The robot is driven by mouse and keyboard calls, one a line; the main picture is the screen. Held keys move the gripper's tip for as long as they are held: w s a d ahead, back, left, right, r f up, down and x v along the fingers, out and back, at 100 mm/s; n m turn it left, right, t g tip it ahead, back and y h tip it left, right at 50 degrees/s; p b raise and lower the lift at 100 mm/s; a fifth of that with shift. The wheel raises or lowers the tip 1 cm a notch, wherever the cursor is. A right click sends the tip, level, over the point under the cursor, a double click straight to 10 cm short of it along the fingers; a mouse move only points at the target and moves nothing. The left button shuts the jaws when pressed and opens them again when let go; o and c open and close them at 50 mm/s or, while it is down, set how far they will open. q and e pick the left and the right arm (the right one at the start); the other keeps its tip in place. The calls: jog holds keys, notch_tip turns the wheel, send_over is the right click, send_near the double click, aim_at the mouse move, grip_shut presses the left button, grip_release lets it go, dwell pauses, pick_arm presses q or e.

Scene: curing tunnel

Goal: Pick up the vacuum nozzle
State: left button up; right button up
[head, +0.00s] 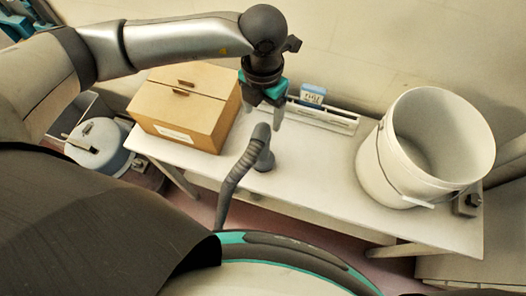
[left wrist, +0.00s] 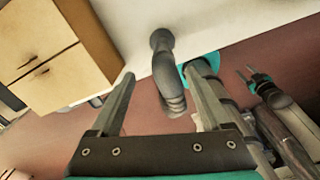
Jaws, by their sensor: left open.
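The vacuum nozzle (head: 262,152) is a dark grey curved piece at the end of a ribbed hose. It lies at the front edge of the white table, and its hose hangs down over the edge. In the left wrist view the nozzle (left wrist: 163,62) shows between and beyond the fingers. My left gripper (head: 264,118) is open and empty, pointing down above the table near the nozzle; I see no contact. Its two fingers (left wrist: 158,76) stand wide apart. What looks like my right gripper (left wrist: 248,74) is small at the right of the wrist view.
A cardboard box (head: 184,106) stands left of the nozzle, close to the left gripper. A large white bucket (head: 380,165) stands on the right of the table (head: 310,180). A rack with a blue item (head: 312,95) is behind. The table between nozzle and bucket is clear.

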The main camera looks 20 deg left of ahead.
aim_at(263, 147)
pick_arm(q)
notch_tip(263, 147, down, 4)
jog(key=shift+d+f, duration=0.1)
jog(key=shift+s+d+f+p, duration=0.1)
jog(key=shift+f+p, duration=0.1)
jog(key=shift+f, duration=1.2)
jog(key=shift+s+f+p, duration=0.1)
jog(key=shift+f+p, duration=0.05)
jog(key=shift+f, duration=1.2)
jog(key=shift+c, duration=0.4)
grip_shut()
